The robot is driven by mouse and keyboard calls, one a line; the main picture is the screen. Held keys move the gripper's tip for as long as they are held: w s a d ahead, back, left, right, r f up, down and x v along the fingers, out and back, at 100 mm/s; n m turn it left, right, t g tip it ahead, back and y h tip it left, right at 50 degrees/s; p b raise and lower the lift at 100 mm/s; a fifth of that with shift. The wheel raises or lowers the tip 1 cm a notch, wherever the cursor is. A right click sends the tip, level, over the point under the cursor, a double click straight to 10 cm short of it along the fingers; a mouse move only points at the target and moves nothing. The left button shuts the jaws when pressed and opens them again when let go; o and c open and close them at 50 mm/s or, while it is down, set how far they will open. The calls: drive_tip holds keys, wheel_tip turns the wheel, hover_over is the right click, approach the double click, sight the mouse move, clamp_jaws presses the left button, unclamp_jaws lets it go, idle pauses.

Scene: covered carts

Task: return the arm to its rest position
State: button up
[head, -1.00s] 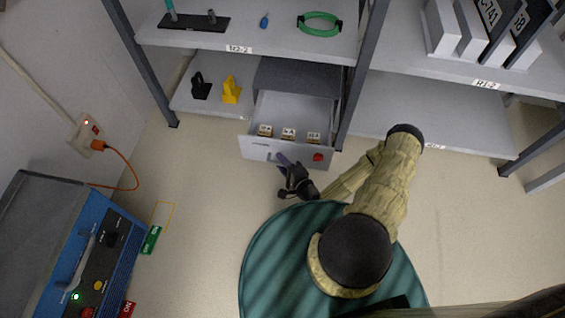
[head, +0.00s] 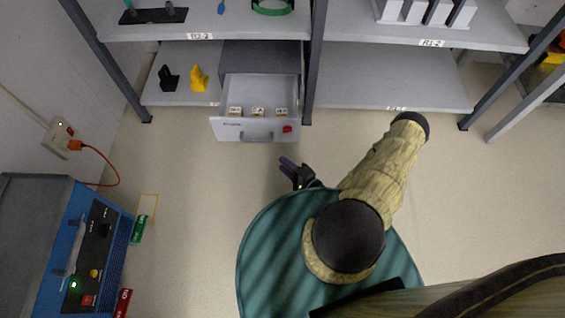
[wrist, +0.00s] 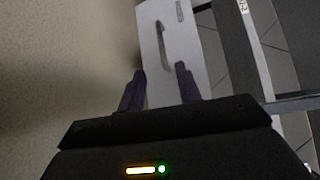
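My gripper (head: 287,167) is in front of the open drawer (head: 223,128), a little below and right of its handle (head: 256,136) in the head view. In the wrist view my gripper (wrist: 160,80) has its two dark fingers apart, with nothing between them touching. The drawer front (wrist: 178,50) and its handle (wrist: 164,45) show beyond the fingertips. My arm is bent, with its sleeved links (head: 380,170) over the green striped round surface of my base.
Shelves (head: 390,80) stand behind. A blue machine (head: 85,250) is at the left, with an orange cable (head: 105,160) to a wall socket. Floor right of my arm is clear.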

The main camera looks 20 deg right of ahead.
drive_tip(key=shift+s+d, duration=0.2)
drive_tip(key=shift+s, duration=0.1)
drive_tip(key=shift+w+d, duration=0.1)
